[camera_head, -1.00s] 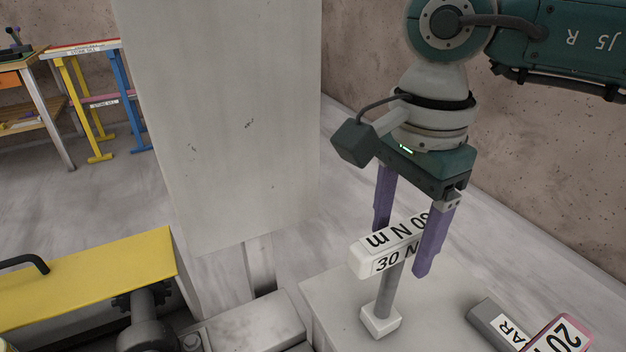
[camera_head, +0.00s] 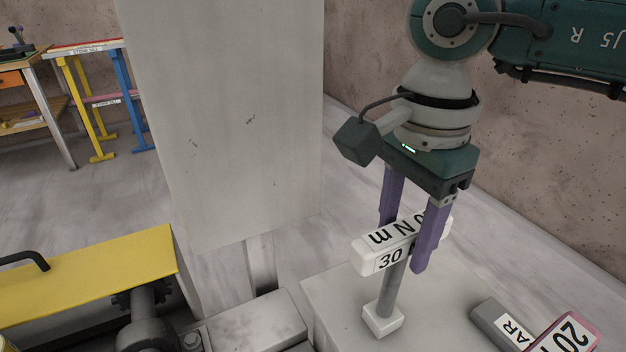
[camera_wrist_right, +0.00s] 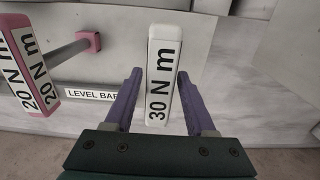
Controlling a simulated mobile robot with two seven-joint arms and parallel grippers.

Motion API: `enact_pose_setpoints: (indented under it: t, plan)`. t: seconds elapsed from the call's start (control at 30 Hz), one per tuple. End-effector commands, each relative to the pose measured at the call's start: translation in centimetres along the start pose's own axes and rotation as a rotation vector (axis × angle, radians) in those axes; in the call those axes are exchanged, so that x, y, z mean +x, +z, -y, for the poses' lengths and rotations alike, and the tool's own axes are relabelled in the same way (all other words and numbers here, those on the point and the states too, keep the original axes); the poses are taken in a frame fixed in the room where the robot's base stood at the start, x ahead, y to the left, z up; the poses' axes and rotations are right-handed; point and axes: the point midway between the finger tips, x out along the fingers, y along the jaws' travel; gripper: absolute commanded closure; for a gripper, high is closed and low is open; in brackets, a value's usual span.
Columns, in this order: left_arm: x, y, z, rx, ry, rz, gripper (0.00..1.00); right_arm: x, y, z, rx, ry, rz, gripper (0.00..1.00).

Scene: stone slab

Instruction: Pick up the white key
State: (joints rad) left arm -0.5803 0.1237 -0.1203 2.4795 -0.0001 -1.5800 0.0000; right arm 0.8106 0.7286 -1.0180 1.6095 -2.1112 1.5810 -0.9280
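The white key (camera_head: 369,262) is a T-shaped tool with a white "30 N m" bar on top, a grey shaft and a white foot (camera_head: 383,321). It stands upright on the pale stone block. My right gripper (camera_head: 409,246) points down with its purple fingers on either side of the bar. In the right wrist view, the bar (camera_wrist_right: 163,60) lies between the two fingertips (camera_wrist_right: 160,76), with a narrow gap at the left finger; contact at the right one is hard to tell. My left gripper is not in view.
A pink-edged "20 N m" key (camera_head: 565,335) and a grey level bar (camera_head: 497,325) are at the lower right; the pink key also shows in the wrist view (camera_wrist_right: 85,42). A stone slab (camera_head: 220,120) stands left of my arm. A yellow cover (camera_head: 90,275) is at lower left.

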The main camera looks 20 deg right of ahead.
Motion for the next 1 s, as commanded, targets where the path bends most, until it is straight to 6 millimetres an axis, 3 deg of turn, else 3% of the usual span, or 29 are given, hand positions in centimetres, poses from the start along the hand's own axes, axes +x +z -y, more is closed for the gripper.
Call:
enact_pose_setpoints:
  t: [0.07,0.47,1.0]
  plan:
    - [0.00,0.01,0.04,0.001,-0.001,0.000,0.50,0.00,0.00,0.00,0.000,0.000,0.000,0.54]
    - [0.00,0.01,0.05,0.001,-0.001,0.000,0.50,0.01,0.00,-0.01,0.000,0.000,0.000,0.99]
    - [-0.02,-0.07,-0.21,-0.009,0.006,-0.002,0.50,0.01,0.00,-0.01,0.000,0.000,0.000,1.00]
